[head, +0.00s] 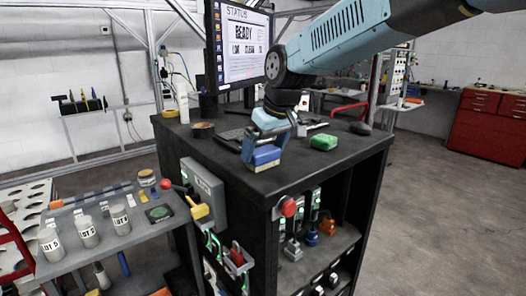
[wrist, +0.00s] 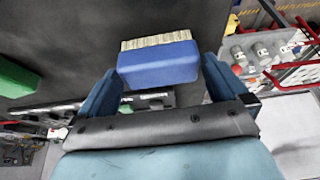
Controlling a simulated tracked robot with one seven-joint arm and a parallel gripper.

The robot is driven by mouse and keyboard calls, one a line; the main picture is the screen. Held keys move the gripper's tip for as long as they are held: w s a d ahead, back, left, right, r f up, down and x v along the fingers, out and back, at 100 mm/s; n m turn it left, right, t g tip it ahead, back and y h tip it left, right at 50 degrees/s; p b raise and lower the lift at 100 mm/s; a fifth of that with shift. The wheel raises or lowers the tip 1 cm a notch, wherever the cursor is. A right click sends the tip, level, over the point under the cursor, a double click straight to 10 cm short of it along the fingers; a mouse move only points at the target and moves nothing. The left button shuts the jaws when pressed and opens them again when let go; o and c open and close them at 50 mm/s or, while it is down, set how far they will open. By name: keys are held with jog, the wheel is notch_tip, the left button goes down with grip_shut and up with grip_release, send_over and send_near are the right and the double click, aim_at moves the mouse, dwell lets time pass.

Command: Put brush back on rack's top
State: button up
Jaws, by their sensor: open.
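The brush has a blue block body with pale bristles along one side. In the head view the brush (head: 265,154) is at the front edge of the black rack's top (head: 225,165), right below my gripper (head: 268,132). In the wrist view the brush (wrist: 158,66) lies between and slightly beyond the tips of my gripper (wrist: 160,78). The fingers are open, one on each side of it, with a narrow gap visible. Whether the brush rests fully on the top or is slightly above it is hard to tell.
A green block (head: 323,142) lies right of the brush, with a dark round object (head: 360,128) beyond it. A monitor (head: 240,45) and keyboard stand behind. A grey cart (head: 85,262) with labelled cups is at the left. Shelves below the top hold several tools.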

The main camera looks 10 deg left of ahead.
jog(key=v, duration=1.1)
jog(key=s+d+f+m+t+h, duration=0.1)
jog(key=s+d+f+m, duration=0.1)
jog(key=d, duration=0.7)
jog(key=s+d+f+m+t, duration=0.1)
jog(key=s+d+m, duration=0.15)
jog(key=d, duration=0.75)
jog(key=s+d+f+m+h, duration=0.2)
jog(key=s+d+f+m, duration=0.3)
jog(key=s+d+f, duration=0.3)
jog(key=shift+s+d+f+t, duration=0.25)
jog(key=shift+s+d, duration=0.95)
jog(key=shift+d, duration=0.9)
jog(key=shift+m, duration=0.25)
